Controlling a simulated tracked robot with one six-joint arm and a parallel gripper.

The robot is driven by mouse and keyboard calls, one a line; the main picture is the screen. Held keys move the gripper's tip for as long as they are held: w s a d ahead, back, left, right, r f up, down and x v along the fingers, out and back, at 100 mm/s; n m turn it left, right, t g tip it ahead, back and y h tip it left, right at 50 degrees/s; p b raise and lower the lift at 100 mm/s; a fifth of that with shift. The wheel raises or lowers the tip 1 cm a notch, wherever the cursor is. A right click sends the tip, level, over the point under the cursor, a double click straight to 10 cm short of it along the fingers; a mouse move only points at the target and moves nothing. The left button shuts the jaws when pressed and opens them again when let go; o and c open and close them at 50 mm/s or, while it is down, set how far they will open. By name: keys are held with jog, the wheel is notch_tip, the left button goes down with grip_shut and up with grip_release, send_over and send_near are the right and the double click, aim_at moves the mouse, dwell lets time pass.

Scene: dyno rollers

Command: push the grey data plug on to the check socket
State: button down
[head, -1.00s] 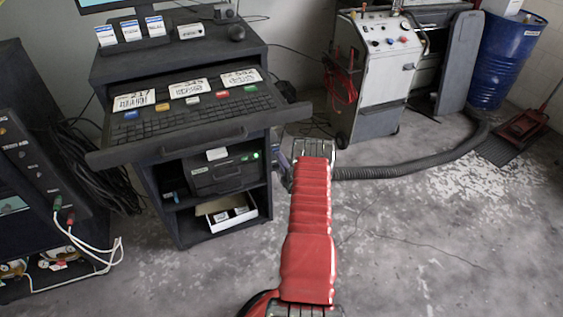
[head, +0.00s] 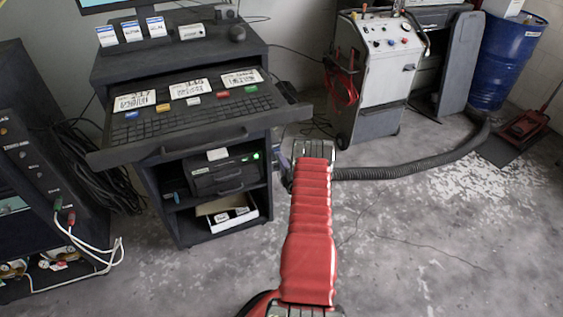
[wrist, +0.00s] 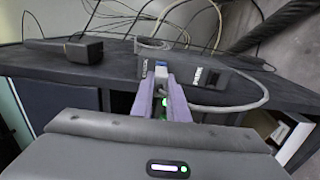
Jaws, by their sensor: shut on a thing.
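In the wrist view the two purple fingers of my gripper (wrist: 162,94) are closed on the grey data plug (wrist: 161,86), which shows only as a small dark part between them. The fingertips are close to a dark block with a white label, probably the check socket (wrist: 147,69). I cannot tell whether plug and socket touch. Just right of it is another dark block with a white label that seems to read PARK (wrist: 205,76). A pale cable (wrist: 245,107) loops to the right of the fingers.
The cabinet's keyboard drawer (head: 235,136) stands pulled out left of my arm. A thick hose (head: 400,171) lies on the floor at right. Thin cables cross the wrist view's background.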

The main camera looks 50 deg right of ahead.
jog(key=shift+w+d, duration=0.25)
jog(key=shift+w, duration=0.25)
dwell(0.7)
jog(key=c, duration=1.6)
grip_release()
jog(key=shift+c, duration=0.2)
jog(key=shift+s, duration=0.1)
jog(key=v, duration=1.3)
jog(key=shift+s+a, duration=0.15)
jog(key=shift+s, duration=0.05)
jog(key=shift+f, duration=0.1)
